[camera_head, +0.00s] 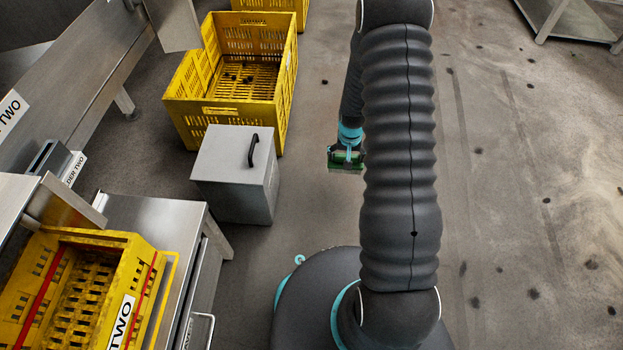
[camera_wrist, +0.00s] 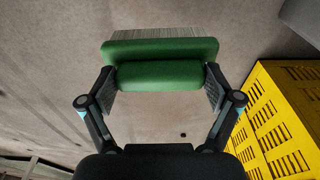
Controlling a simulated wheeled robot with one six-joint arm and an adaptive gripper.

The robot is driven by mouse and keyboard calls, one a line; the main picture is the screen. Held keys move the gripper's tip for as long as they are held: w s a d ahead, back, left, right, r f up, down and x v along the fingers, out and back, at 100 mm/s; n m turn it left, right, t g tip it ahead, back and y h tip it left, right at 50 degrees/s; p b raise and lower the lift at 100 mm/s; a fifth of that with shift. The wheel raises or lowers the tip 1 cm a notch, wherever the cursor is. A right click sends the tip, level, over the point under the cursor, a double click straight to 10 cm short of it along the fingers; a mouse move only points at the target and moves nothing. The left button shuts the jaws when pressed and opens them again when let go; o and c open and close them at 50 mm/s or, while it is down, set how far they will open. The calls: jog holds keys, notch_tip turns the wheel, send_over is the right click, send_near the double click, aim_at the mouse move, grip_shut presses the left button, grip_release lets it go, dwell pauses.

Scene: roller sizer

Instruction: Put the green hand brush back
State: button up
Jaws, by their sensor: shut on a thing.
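The green hand brush (camera_wrist: 160,75) is between my gripper's two fingers in the wrist view, with its pale bristles along the top side of that picture. My gripper (camera_wrist: 160,88) is shut on the brush's green body. In the head view the brush (camera_head: 345,167) shows small and dark green below my gripper (camera_head: 345,155), held over the floor, partly hidden behind my arm. The gripper is to the right of the grey box with a black handle.
The grey box (camera_head: 222,185) stands on the floor beside a yellow crate (camera_head: 222,112) holding a few dark bits. Another yellow crate (camera_head: 128,290) sits on a metal stand at lower left. Metal machine frames line the left.

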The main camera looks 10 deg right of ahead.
jog(key=shift+w+a+f+b, duration=0.45)
jog(key=shift+w+a+f, duration=0.15)
jog(key=shift+a+f, duration=1.2)
jog(key=shift+w+a+f+b, duration=0.4)
jog(key=shift+w+a+f, duration=0.25)
jog(key=shift+a+f, duration=1.1)
jog(key=shift+w+a+f+b, duration=0.45)
jog(key=shift+w+a+f, duration=0.15)
jog(key=shift+a+f, duration=1.2)
jog(key=shift+f, duration=0.1)
jog(key=o, duration=0.6)
jog(key=shift+f, duration=0.1)
jog(key=shift+c, duration=0.2)
jog(key=shift+o, duration=0.8)
